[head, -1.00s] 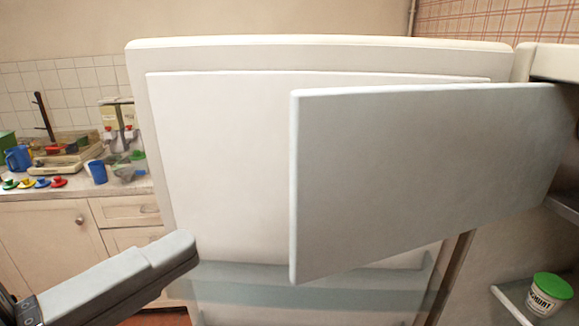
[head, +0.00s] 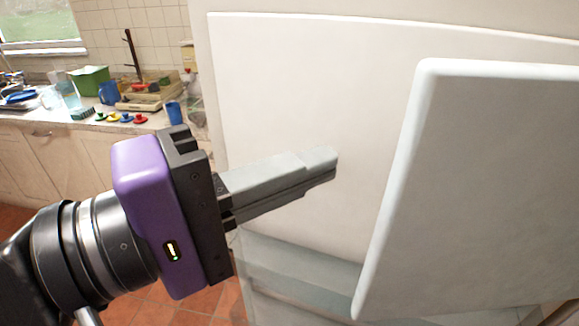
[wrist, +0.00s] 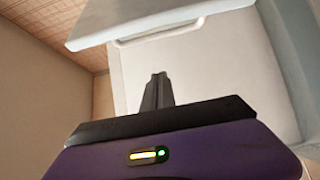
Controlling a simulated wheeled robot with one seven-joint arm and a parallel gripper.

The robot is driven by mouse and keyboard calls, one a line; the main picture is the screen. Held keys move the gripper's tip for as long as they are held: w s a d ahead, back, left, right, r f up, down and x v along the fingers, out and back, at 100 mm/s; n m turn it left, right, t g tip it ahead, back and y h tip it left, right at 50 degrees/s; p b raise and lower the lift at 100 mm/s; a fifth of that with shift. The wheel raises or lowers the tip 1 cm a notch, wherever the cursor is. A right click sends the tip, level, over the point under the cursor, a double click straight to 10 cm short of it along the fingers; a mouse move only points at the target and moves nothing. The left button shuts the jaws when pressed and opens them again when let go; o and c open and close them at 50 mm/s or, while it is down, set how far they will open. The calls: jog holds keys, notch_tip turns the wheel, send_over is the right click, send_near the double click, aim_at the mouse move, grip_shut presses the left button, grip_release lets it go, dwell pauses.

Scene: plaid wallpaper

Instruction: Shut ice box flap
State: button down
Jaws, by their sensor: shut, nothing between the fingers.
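The ice box flap (head: 480,190) is a pale flat panel standing open at the right of the head view. It also shows at the top of the wrist view (wrist: 150,18). The open fridge door (head: 300,90) is a large white panel behind it. My gripper (head: 328,165) is shut and empty, its fingers pointing right. In the head view it is left of the flap's near edge, with a gap between them. In the wrist view the fingers (wrist: 158,85) point below the flap. The ice box opening is not visible in the head view.
A counter (head: 60,122) at the left holds a blue cup (head: 174,112), a green box (head: 90,80) and small coloured items. Clear door shelves (head: 300,262) are below my gripper. Red floor tiles (head: 165,305) show at the bottom.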

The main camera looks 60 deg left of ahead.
jog(key=w+d+p, duration=0.1)
jog(key=w+d, duration=0.2)
jog(key=w, duration=0.1)
jog(key=shift+w+d, duration=0.4)
dwell(0.4)
